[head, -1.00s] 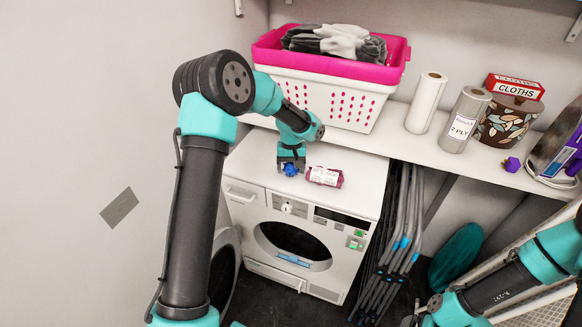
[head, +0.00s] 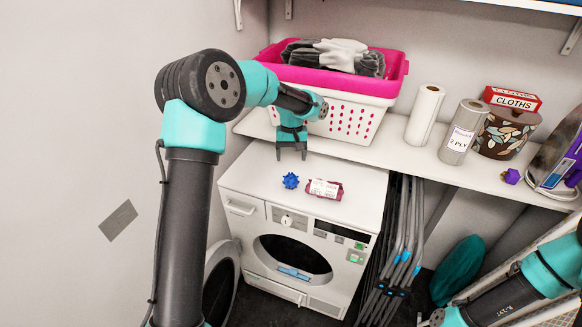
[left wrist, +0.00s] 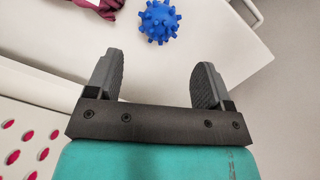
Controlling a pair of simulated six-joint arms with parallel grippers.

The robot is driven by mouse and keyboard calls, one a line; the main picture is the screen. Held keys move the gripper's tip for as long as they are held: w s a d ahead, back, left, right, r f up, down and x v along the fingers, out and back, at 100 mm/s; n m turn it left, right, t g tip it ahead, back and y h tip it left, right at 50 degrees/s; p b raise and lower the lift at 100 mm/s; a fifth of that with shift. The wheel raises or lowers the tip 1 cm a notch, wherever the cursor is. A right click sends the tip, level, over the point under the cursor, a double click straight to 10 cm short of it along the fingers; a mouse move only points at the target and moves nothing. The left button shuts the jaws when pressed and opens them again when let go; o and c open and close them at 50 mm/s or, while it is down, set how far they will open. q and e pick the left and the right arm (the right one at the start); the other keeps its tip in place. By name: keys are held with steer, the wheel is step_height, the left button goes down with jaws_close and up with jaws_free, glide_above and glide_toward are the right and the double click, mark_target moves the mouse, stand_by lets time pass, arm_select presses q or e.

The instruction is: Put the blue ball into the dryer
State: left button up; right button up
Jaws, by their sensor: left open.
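The blue spiky ball (head: 291,181) rests on top of the white dryer (head: 262,170), near its front edge. The ball also shows in the left wrist view (left wrist: 159,21), beyond my fingertips. My left gripper (head: 291,157) is open and empty, above and behind the ball and apart from it. It also shows in the left wrist view (left wrist: 152,75) with nothing between its fingers. The dryer's round opening (head: 294,256) is uncovered, and its door (head: 222,283) hangs open on the left.
A maroon packet (head: 324,189) lies right of the ball on the dryer. Folded grey racks (head: 399,250) stand right of the dryer.

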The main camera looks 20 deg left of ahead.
arm_select(q)
steer(key=shift+w+r, duration=0.1)
steer(key=shift+r, duration=0.85)
